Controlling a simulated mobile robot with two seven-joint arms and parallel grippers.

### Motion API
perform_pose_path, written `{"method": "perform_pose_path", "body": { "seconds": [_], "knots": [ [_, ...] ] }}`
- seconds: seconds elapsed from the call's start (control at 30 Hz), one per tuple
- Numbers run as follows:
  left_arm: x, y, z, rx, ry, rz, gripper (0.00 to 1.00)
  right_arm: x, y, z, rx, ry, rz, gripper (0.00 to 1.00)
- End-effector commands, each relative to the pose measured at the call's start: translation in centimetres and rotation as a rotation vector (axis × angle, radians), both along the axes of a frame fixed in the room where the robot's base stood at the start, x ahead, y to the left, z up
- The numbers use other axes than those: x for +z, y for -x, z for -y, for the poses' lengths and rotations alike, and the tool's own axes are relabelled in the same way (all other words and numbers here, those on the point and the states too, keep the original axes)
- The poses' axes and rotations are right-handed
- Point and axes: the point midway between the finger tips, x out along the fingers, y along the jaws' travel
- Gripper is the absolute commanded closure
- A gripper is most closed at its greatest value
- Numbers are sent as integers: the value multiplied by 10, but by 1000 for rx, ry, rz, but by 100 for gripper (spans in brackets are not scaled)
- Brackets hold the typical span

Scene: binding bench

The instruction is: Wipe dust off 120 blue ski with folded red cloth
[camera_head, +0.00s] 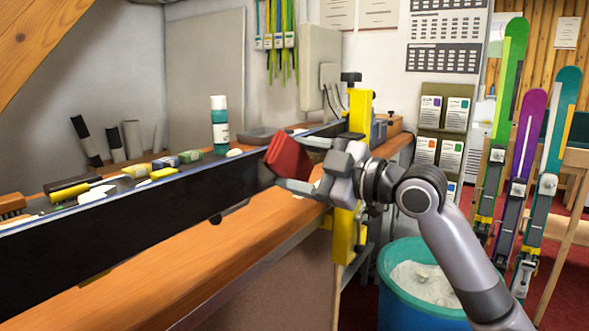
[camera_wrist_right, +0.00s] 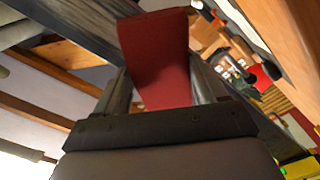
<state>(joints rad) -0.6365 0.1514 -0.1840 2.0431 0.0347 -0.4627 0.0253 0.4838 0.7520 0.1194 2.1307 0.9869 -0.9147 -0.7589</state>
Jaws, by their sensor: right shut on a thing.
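The folded red cloth (camera_head: 288,158) is in my right gripper (camera_head: 305,180), which is shut on it. The cloth also fills the space between the fingers in the right wrist view (camera_wrist_right: 158,60). The long ski (camera_head: 150,195) stands on edge along the bench, its dark face towards me. The cloth is at the ski's upper edge, near the yellow clamp; I cannot tell whether they touch. My left gripper is not in view.
A yellow vise (camera_head: 347,215) holds the ski at the bench's right end. A blue bin (camera_head: 420,290) stands below my right arm. Several skis (camera_head: 515,150) lean at the right.

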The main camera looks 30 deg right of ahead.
Motion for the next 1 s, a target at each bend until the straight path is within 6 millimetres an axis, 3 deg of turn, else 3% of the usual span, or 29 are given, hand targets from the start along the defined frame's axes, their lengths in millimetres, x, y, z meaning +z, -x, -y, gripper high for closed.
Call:
{"method": "perform_pose_path", "body": {
  "seconds": [0.77, 1.0],
  "knots": [
    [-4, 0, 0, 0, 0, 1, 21, 0, -18, 36, -1, 1, 1, 57],
    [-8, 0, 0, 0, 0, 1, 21, 0, -25, 55, -2, 0, 1, 57]
  ]
}}
